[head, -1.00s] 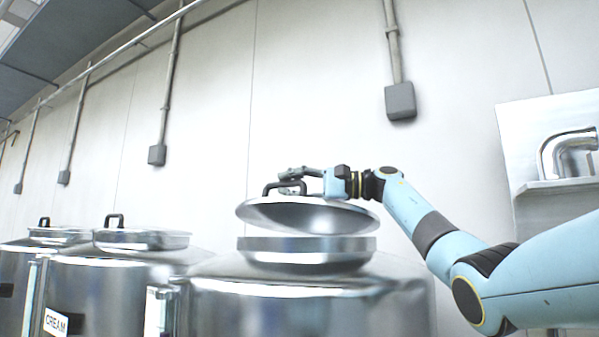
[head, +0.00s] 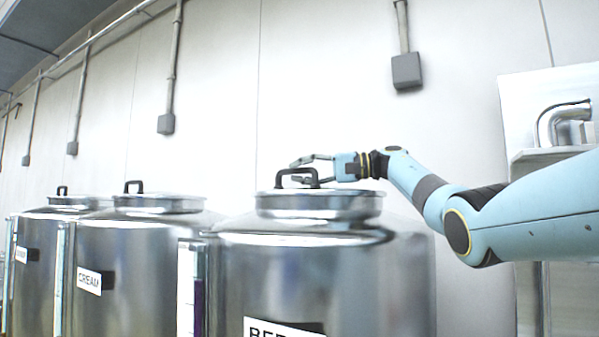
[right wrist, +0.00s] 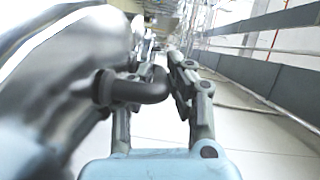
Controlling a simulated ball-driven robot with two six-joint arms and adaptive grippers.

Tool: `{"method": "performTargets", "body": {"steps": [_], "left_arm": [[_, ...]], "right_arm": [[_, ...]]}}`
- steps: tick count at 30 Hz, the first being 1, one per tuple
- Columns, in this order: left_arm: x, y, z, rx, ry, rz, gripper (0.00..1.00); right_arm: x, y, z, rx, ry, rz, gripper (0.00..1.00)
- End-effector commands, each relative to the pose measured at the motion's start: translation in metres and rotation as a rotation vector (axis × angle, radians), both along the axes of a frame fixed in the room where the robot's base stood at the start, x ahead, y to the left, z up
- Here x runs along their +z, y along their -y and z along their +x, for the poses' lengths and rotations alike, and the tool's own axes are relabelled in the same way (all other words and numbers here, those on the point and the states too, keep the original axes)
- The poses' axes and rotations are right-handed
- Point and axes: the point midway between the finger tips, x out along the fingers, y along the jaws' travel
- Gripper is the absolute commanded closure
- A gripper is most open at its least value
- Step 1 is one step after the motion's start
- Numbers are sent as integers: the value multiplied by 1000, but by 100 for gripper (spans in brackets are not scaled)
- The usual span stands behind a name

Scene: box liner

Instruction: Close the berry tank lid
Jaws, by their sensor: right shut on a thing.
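The berry tank (head: 318,275) is the large steel tank at the front right of the head view, its white label cut off at the lower edge. Its round steel lid (head: 350,196) lies level on the neck, with no gap visible. The lid has a black handle (head: 298,172). My right gripper (head: 300,162) is at the handle. In the right wrist view the dark handle (right wrist: 140,88) runs between the fingers of the right gripper (right wrist: 165,75), which is shut on it. My left gripper is out of view.
The cream tank (head: 135,260) and another tank (head: 40,255) stand to the left with their lids on. A steel shelf unit (head: 540,150) stands at the right. A grey box (head: 407,71) hangs on the wall behind.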

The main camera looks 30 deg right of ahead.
Motion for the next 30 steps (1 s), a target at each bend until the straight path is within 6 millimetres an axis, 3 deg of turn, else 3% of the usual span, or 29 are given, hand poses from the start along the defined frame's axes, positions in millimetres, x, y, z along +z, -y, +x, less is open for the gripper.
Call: {"method": "performTargets", "body": {"steps": [2, 3, 5, 14, 30], "left_arm": [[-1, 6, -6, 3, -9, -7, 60], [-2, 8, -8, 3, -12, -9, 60], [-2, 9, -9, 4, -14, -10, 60], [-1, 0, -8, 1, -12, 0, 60], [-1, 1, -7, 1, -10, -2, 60]], "right_arm": [[-10, -2, 0, 9, -19, -4, 100], [-10, -2, 0, 9, -20, -3, 81], [-10, -2, 0, 8, -20, -4, 75], [-9, 3, -4, 7, -18, -2, 75], [2, 81, -71, 3, -13, -3, 75]]}}
